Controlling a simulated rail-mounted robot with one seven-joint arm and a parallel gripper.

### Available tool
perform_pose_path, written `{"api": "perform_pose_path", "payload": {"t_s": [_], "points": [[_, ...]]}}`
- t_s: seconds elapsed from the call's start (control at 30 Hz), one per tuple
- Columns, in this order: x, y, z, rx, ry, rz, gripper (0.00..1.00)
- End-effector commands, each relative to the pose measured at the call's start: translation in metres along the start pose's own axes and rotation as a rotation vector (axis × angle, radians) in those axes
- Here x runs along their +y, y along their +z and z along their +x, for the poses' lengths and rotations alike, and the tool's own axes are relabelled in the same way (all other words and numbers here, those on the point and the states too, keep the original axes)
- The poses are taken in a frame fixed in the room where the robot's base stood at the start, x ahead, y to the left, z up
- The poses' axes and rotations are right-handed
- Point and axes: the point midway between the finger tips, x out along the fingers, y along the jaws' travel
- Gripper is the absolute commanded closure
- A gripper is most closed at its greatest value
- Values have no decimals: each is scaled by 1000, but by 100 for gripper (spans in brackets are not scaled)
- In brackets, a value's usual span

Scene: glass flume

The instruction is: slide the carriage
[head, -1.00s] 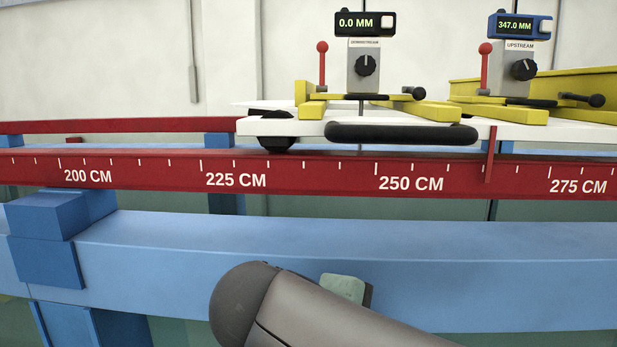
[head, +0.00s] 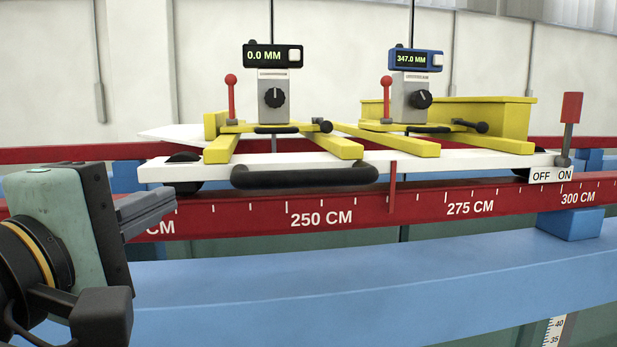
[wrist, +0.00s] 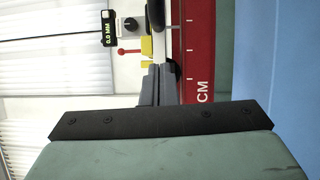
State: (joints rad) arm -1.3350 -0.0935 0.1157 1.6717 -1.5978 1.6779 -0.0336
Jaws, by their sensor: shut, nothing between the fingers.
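The carriage is a white board (head: 430,163) on dark wheels, riding the red scale rail (head: 240,223). A black bar handle (head: 305,177) runs along its front edge. Its red pointer (head: 392,187) hangs over the scale between 250 and 275 CM. My gripper (head: 172,203) is at the left in the head view, fingers shut and empty. The fingertips are left of the handle, near the carriage's left end, and appear apart from it.
The carriage bears yellow beams (head: 400,142), a 0.0 MM gauge (head: 272,56) and a 347.0 MM gauge (head: 415,60), with red levers. An OFF/ON plate (head: 551,175) with a red lever (head: 571,108) stands at its right end. A blue beam (head: 350,285) runs in front.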

Motion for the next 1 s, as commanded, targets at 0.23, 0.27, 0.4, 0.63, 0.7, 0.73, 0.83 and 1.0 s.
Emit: {"api": "perform_pose_path", "payload": {"t_s": [0.23, 0.27, 0.4, 0.63, 0.7, 0.73, 0.83, 1.0], "points": [[2, 15, 39, 1, -1, 1, 100], [2, 18, 42, 1, -1, 1, 100], [1, 26, 50, 1, -1, 0, 100], [0, 28, 53, 1, 0, 0, 100], [0, 28, 53, 1, 0, 0, 100], [0, 28, 53, 1, 0, 0, 100], [0, 28, 53, 1, 0, 0, 100], [-1, 30, 53, 4, 0, 1, 100]]}}
